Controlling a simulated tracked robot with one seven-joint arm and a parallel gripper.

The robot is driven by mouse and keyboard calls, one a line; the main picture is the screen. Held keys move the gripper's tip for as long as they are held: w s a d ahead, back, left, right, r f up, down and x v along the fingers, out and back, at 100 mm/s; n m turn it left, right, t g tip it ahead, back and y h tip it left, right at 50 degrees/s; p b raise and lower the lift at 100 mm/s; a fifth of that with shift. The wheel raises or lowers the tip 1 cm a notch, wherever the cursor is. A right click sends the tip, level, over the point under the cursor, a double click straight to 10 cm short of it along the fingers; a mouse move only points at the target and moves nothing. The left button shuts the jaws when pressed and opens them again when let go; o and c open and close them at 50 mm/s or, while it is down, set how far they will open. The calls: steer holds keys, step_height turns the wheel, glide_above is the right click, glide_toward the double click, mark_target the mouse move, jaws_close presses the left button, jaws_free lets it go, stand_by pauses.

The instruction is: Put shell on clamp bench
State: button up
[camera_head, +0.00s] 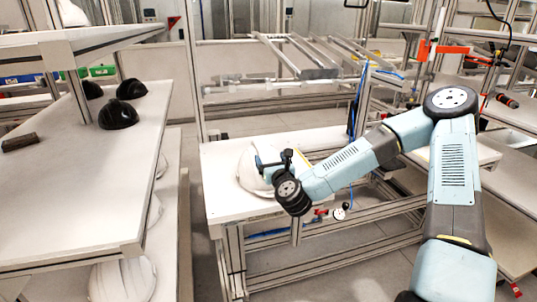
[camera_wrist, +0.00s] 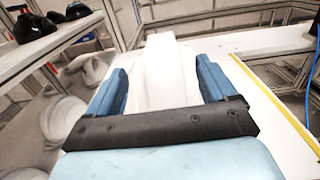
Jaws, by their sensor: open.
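A white helmet shell (camera_head: 246,172) is on the white top of the clamp bench (camera_head: 222,203), near its left end. It appears to rest on the bench top, though my gripper hides part of it. My gripper (camera_head: 268,164) is right at the shell, on its near right side. In the wrist view, the two blue fingers of my gripper (camera_wrist: 161,72) stand apart. The white shell (camera_wrist: 165,82) shows between and beyond them. I cannot tell whether either finger touches it.
A shelf rack (camera_head: 70,190) at left holds black shells (camera_head: 118,114) and a dark block (camera_head: 20,142). White shells (camera_head: 124,280) sit on its lower level. Metal frame bars (camera_head: 300,60) stand behind the bench. The bench top right of my gripper is mostly clear.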

steer(key=s+a+f+n+g+y, duration=0.2)
steer(key=s+f+n+g+y, duration=0.25)
steer(key=n, duration=0.95)
steer(key=s+d+r+n+g+h, duration=0.6)
steer(key=s+d+r+n+h, duration=0.3)
steer(key=s+d+r+n, duration=0.65)
steer(key=s+d+r, duration=0.3)
steer(key=s, duration=0.3)
steer(key=s+d+r+n+g, duration=0.1)
steer(key=s+d+r+n, duration=0.2)
steer(key=s, duration=0.6)
step_height(320, 180, up, 3)
steer(key=shift+s+d+r, duration=0.2)
steer(key=shift+d, duration=1.05)
